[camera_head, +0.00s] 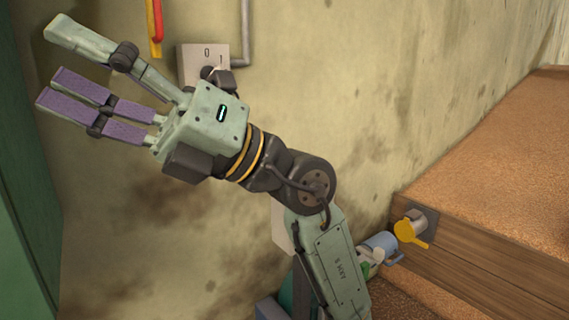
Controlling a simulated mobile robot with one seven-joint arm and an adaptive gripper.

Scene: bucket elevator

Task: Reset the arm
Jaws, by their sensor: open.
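My gripper (75,75) is raised at the upper left, with its fingers pointing left and up. Its pale green upper finger is spread well apart from the two purple-padded lower fingers, and nothing is between them. My arm (335,260) rises from the bottom of the view, bends at a dark round joint and reaches left to the gripper. The gripper's palm partly covers a wall switch behind it.
A grey switch box (190,62) marked 0 and 1 is on the stained wall (350,80). A yellow-handled valve (410,230) is on the wooden bin (490,265) at right. A blue mug-like object (379,245) is beside it. A green panel (25,200) stands at left.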

